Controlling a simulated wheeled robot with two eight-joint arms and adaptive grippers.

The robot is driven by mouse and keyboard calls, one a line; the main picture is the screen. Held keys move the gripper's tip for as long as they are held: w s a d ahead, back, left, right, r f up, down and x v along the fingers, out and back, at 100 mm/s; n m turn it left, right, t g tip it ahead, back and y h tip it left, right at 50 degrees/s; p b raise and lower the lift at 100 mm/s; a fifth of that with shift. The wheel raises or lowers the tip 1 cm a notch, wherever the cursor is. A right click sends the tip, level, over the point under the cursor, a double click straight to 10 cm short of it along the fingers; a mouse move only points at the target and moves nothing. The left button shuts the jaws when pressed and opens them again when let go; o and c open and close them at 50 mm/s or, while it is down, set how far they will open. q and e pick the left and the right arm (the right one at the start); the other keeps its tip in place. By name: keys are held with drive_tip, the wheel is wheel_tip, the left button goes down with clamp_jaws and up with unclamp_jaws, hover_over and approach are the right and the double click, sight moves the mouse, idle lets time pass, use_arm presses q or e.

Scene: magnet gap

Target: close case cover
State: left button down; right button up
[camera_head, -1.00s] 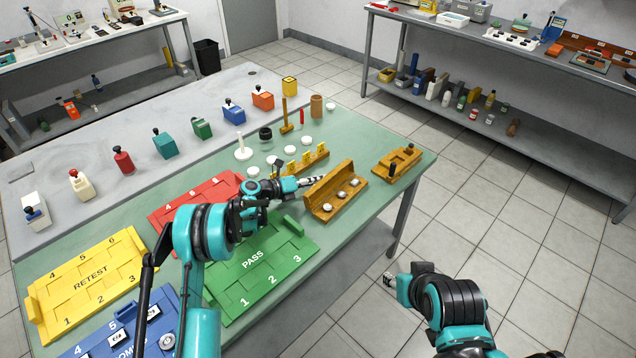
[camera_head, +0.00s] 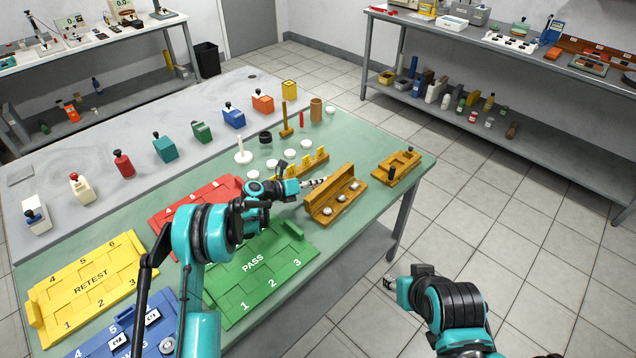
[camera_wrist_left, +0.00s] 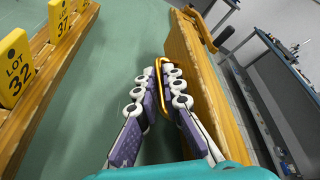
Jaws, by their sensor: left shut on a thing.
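The open wooden case (camera_head: 322,219) lies near the right front edge of the green mat, with several small pale round parts inside. Its wooden cover (camera_head: 340,188) stands raised along the back-left side. My left gripper (camera_head: 324,181) is at the back of the cover. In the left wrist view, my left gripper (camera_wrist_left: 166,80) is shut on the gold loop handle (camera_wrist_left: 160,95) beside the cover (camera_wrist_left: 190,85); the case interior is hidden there. My right gripper (camera_head: 388,283) hangs over the floor beside the table, away from the case; its fingers are too small to read.
A wooden rack (camera_head: 308,166) with yellow lot tags stands left of the cover. A wooden block holder (camera_head: 403,165) is to the right. The green PASS board (camera_head: 262,292) lies under my left arm. Bare mat separates rack and case.

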sight(334, 178)
use_arm(q)
drive_tip(key=shift+s+d+r+m+y+p, duration=0.15)
drive_tip(key=shift+d+r+m+y+p, duration=0.1)
drive_tip(key=shift+r+m, duration=0.2)
drive_tip(key=shift+s+d+r+m+y+p, duration=0.15)
drive_tip(key=shift+r+m+y+p, duration=0.1)
drive_tip(key=shift+r+m, duration=0.2)
drive_tip(key=shift+s+d+r+m+t+y, duration=0.25)
drive_tip(key=shift+r+m+t+y, duration=0.1)
drive_tip(key=shift+m+t+y, duration=0.2)
drive_tip(key=shift+s+d+r+m+t+y, duration=0.2)
drive_tip(key=shift+s+d+r+m+y, duration=0.15)
drive_tip(key=shift+m, duration=0.3)
drive_tip(key=shift+s+d+r+m+t+y, duration=0.15)
drive_tip(key=shift+s+d+r+m+y, duration=0.15)
drive_tip(key=shift+m, duration=0.3)
drive_tip(key=shift+s+d+r+m+t+y, duration=0.15)
drive_tip(key=shift+s+d+m+t+y, duration=0.45)
drive_tip(key=shift+m, duration=0.3)
drive_tip(key=d+m, duration=0.1)
drive_tip(key=s+d+m+t+y+b, duration=0.1)
drive_tip(key=m, duration=0.1)
drive_tip(key=shift+s, duration=0.25)
drive_tip(key=shift+s+d+m+t+y+b, duration=0.35)
drive_tip(key=shift+d+m+t, duration=0.2)
drive_tip(key=shift+m+t, duration=0.2)
drive_tip(key=shift+s+d+f+m+t+y, duration=0.25)
drive_tip(key=shift+s+d+f+m+t, duration=0.1)
drive_tip(key=shift+m, duration=0.4)
